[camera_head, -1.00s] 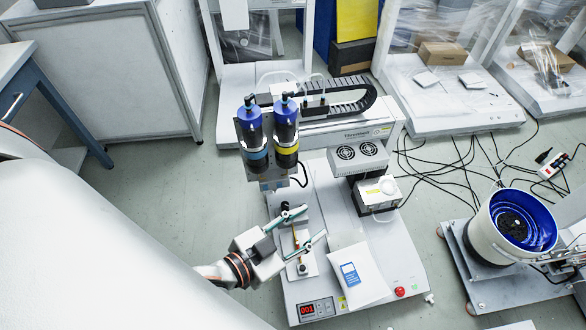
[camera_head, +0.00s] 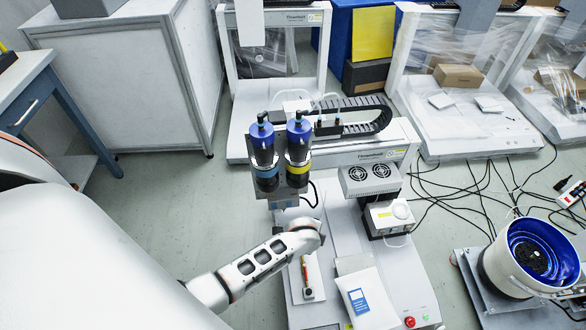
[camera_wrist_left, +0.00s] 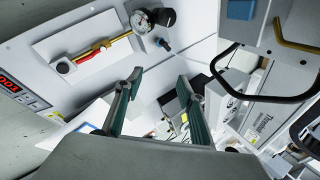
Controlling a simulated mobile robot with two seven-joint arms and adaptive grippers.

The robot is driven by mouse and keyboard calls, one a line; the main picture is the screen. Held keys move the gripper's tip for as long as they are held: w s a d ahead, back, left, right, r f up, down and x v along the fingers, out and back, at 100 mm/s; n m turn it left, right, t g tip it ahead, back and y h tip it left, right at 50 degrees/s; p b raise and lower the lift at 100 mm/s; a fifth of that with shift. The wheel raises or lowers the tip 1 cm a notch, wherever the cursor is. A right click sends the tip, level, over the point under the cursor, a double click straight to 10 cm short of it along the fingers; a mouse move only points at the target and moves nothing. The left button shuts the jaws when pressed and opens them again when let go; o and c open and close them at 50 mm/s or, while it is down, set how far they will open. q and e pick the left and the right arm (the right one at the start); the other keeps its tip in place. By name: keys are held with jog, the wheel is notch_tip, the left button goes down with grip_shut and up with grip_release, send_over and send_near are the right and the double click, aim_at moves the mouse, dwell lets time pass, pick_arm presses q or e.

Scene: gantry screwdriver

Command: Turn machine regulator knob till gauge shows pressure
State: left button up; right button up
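In the left wrist view, a round white-faced pressure gauge (camera_wrist_left: 142,20) sits beside a black regulator knob (camera_wrist_left: 163,17) on the machine's white base, near the top edge. The needle reading is too small to tell. My left gripper (camera_wrist_left: 158,85) is open and empty; its two green-lined fingers are well apart, below the gauge and knob in the picture and not touching them. In the head view, my left arm's wrist hides the gripper, and I cannot make out the gauge or knob. My right gripper is in neither view.
The gantry machine carries two blue-capped screwdrivers (camera_head: 281,150) close behind my wrist. A white plate with a red and yellow part (camera_head: 305,273) lies on its base. A fan box (camera_head: 370,176) stands to the right, and a blue-lined feeder bowl (camera_head: 535,250) stands further right.

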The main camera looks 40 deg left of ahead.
pick_arm(q)
jog(key=a+f+m+g+y+b, duration=0.1)
jog(key=a+f, duration=0.1)
jog(key=a, duration=0.1)
jog(key=w+a+f+m+g+y+b, duration=0.1)
jog(key=a+f+m+g+b, duration=0.1)
jog(key=a+f, duration=0.1)
jog(key=w+a+f+m+g+y+b, duration=0.1)
jog(key=a+f+m, duration=0.1)
jog(key=shift+w+a+f+g, duration=0.1)
jog(key=shift+a+f+g, duration=0.3)
jog(key=shift+w+a+f+b, duration=0.15)
jog(key=shift+w+f+b, duration=0.1)
jog(key=shift+b, duration=0.1)
jog(key=shift+w+r, duration=0.15)
jog(key=shift+r, duration=0.05)
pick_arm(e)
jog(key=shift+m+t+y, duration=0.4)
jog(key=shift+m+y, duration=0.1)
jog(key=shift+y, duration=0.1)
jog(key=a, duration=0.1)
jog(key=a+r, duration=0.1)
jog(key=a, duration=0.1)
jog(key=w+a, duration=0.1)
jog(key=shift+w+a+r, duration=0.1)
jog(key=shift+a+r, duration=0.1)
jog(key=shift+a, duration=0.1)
pick_arm(q)
jog(key=c, duration=1.1)
